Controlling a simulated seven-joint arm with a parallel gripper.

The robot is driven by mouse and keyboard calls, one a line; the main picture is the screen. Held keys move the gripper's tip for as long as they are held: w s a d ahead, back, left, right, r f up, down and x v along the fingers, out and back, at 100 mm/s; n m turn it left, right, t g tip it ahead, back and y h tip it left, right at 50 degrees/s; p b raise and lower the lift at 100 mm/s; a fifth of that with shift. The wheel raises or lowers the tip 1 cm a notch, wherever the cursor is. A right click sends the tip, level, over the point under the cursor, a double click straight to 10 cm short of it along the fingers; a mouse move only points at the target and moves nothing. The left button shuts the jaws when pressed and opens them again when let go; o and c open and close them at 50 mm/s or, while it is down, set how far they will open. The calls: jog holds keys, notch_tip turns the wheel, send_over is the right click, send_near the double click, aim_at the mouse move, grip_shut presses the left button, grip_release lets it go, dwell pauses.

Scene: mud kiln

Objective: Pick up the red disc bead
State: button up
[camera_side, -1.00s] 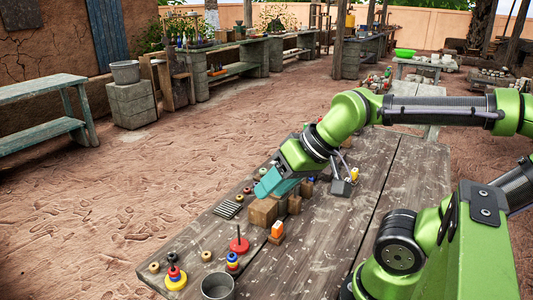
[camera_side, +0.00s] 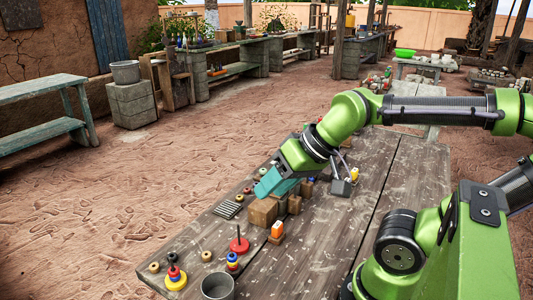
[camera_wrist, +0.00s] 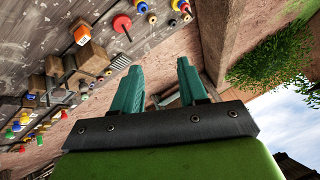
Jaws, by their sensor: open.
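My gripper (camera_side: 266,188) is over the left side of the wooden table, near a row of small beads. In the wrist view its two teal fingers (camera_wrist: 159,68) stand apart with nothing between them. A small red bead (camera_side: 248,190) lies on the table just left of the fingers in the side view; it is too small to be sure it is the disc bead. A larger red disc with an upright peg (camera_side: 239,245) stands nearer the front, and also shows in the wrist view (camera_wrist: 122,22). My gripper touches none of these that I can see.
Wooden blocks (camera_side: 263,212) stand right beside the gripper. A striped grey rack (camera_side: 228,209) lies to its left. A yellow-based ring stack (camera_side: 175,277), a metal cup (camera_side: 218,287) and an orange-and-white item (camera_side: 277,230) are nearer the front.

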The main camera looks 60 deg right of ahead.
jog(key=o, duration=0.3)
